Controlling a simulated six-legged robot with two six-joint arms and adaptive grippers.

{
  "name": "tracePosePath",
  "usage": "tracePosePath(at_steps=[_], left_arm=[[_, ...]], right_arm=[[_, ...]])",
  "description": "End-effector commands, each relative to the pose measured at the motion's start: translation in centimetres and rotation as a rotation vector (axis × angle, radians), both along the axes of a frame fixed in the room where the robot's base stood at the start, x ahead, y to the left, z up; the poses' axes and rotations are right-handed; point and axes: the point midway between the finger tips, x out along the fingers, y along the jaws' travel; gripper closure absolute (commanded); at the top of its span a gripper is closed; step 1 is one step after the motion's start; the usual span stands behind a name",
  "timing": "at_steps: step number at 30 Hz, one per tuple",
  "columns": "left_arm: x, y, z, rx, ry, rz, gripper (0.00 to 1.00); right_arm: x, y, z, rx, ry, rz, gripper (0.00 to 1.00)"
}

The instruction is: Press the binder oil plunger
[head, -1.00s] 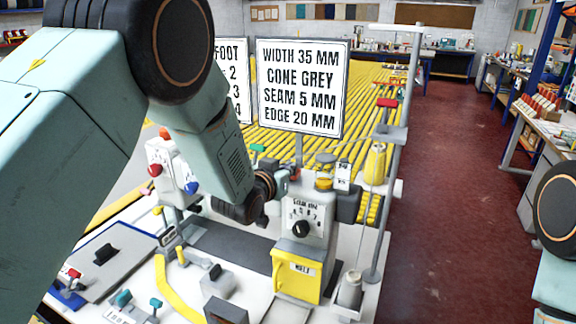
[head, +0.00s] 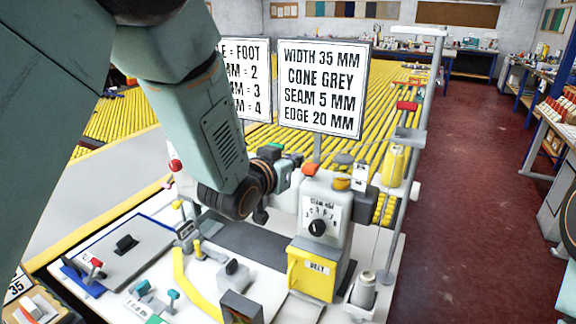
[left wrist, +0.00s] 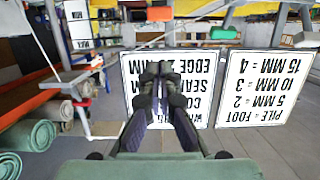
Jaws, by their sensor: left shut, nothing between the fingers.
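The binder head (head: 325,215) is a pale machine with a dial and a yellow front door. An orange cap (head: 309,169) shows on its top left, and a yellow cup (head: 342,183) is beside it. I cannot tell for sure which part is the oil plunger. My left gripper (head: 288,160) is just left of the orange cap, partly hidden behind my wrist; contact is unclear. In the left wrist view its fingers (left wrist: 155,75) are together and empty, in front of a white sign. My right gripper is out of view.
Two signs (head: 322,88) stand behind the binder. A thread stand pole (head: 408,150) with a yellow cone (head: 394,165) rises at its right.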

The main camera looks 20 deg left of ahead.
Motion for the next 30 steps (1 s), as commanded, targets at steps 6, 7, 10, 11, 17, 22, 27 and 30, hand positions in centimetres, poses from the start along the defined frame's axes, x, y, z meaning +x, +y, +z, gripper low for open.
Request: tracePosePath(at_steps=[6,7,10,11,17,22,27,30], left_arm=[[-2.0,0.4,0.5,-0.001,-0.002,0.001,1.0],[-2.2,0.5,0.6,-0.001,-0.001,0.0,1.0],[-2.4,0.5,0.7,0.0,-0.002,0.0,1.0],[-2.5,0.5,0.7,0.0,-0.002,0.0,1.0],[-2.5,0.5,0.7,0.0,-0.002,0.0,1.0],[-2.5,0.4,0.7,0.0,-0.002,0.0,1.0],[-2.5,0.4,0.7,0.0,-0.002,0.0,1.0],[-2.8,0.6,-0.3,0.0,0.019,0.004,1.0]], right_arm=[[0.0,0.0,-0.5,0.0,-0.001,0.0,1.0],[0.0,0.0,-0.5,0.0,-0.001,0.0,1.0],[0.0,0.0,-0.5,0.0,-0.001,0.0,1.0],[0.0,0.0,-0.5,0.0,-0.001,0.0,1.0],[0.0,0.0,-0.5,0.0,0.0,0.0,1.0],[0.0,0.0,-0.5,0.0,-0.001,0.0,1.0],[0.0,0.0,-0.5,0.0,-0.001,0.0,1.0],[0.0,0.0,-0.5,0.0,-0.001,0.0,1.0]])
